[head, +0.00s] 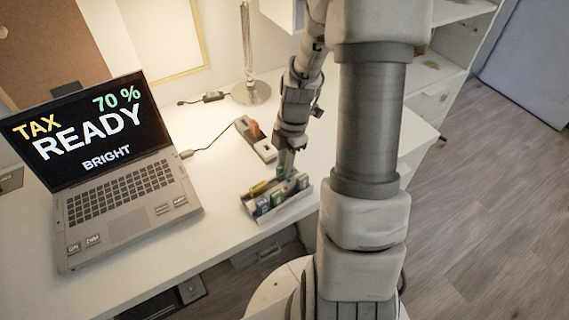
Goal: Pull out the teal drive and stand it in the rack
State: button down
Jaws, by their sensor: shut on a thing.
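My gripper (286,168) points down over the small rack (290,211) near the desk's front edge. It is shut on a small teal thing, which looks like the teal drive (281,174). The drive is mostly hidden by the fingers, and I cannot tell whether it touches the rack's floor. The rack holds several small coloured pieces, among them a yellow one (259,188) and a blue one (263,206). The laptop (120,185) stands open at the left; its screen reads "TAX READY", "70 %" and "BRIGHT".
A grey block (263,148) with an orange-red part lies behind the rack, with a cable running to the laptop. A lamp base (251,93) stands further back. The white desk (215,240) is clear between laptop and rack. Shelves (440,75) stand at the right.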

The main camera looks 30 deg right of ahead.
jog(key=shift+f+b, duration=0.55)
jog(key=shift+f, duration=0.25)
jog(key=c, duration=0.7)
grip_release()
jog(key=shift+r, duration=0.1)
jog(key=shift+c, duration=0.2)
notch_tip(320, 180, up, 17)
jog(key=d+p, duration=0.2)
jog(key=p, duration=0.2)
jog(key=shift+w+d, duration=0.15)
jog(key=shift+d, duration=0.2)
jog(key=a+r+m+t+h+p, duration=0.1)
jog(key=a+r+m+t+p, duration=0.1)
jog(key=a+r+m, duration=0.3)
jog(key=a+r+m+t+h+p, duration=0.1)
jog(key=a+r+m+p, duration=0.15)
jog(key=r, duration=0.45)
jog(key=s+a+r+m+t+p, duration=0.1)
jog(key=s+a+r+m, duration=0.2)
jog(key=s+m, duration=0.3)
jog(key=s+a+r+m+t+p, duration=0.1)
jog(key=s+a+r+m, duration=0.1)
jog(key=s+r+m, duration=0.2)
jog(key=s+m, duration=0.2)
jog(key=shift+s+a+r+t, duration=0.3)
jog(key=shift+s+a+t, duration=0.05)
jog(key=shift+a+t, duration=0.05)
